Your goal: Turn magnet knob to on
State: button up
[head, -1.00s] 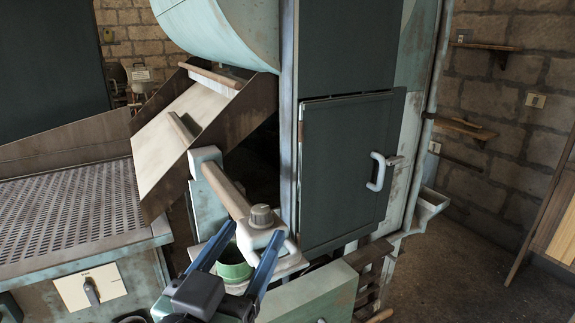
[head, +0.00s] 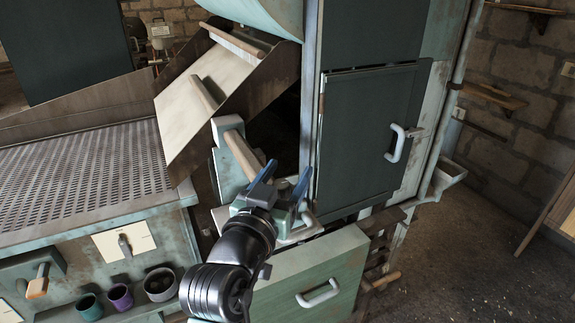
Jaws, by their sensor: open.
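A knob with a grey lever (head: 125,246) sits on a cream plate (head: 108,243) on the front of the perforated table, at the left. Its lever points roughly up and down. Any labels on the plate are too small to read, so I cannot confirm it is the magnet knob. My gripper (head: 286,180) is to the right of it, well apart, in front of the roller bracket. Its two blue fingers are spread and point up and away; no held object shows between them.
An orange-handled lever (head: 38,287) and several small cups, among them a purple cup (head: 121,297), are at the lower left. A green drawer (head: 310,278) is below my gripper. A dark door (head: 362,140) stands at the right. Open floor (head: 480,250) lies at far right.

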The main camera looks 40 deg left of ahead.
jog(key=shift+w, duration=0.2)
jog(key=shift+a, duration=0.1)
grip_shut()
